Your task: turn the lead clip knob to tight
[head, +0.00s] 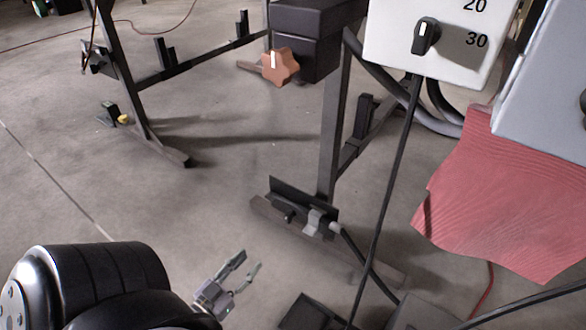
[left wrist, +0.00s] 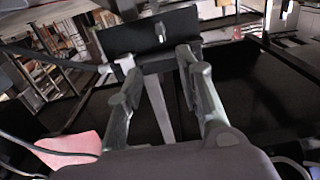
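A black plate (head: 304,205) stands low on the stand's foot, with a grey clip (head: 315,222) and a black cable at its right end. A small dark knob-like part (head: 290,215) is at its front; I cannot tell its setting. In the left wrist view the plate (left wrist: 120,40) is ahead, with a small grey part (left wrist: 160,32) on it and the pale clip (left wrist: 124,64) at its left. My left gripper (head: 249,261) is open and empty, in front of the plate and apart from it. Its fingers (left wrist: 155,68) also show in the wrist view. My right gripper is out of view.
A copper star knob (head: 280,65) with a white mark sits by a black box (head: 312,50). A white panel (head: 460,52) carries a black dial knob (head: 425,36) near 20 and 30. Red cloth (head: 490,200) hangs right. Black cables cross beside the plate.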

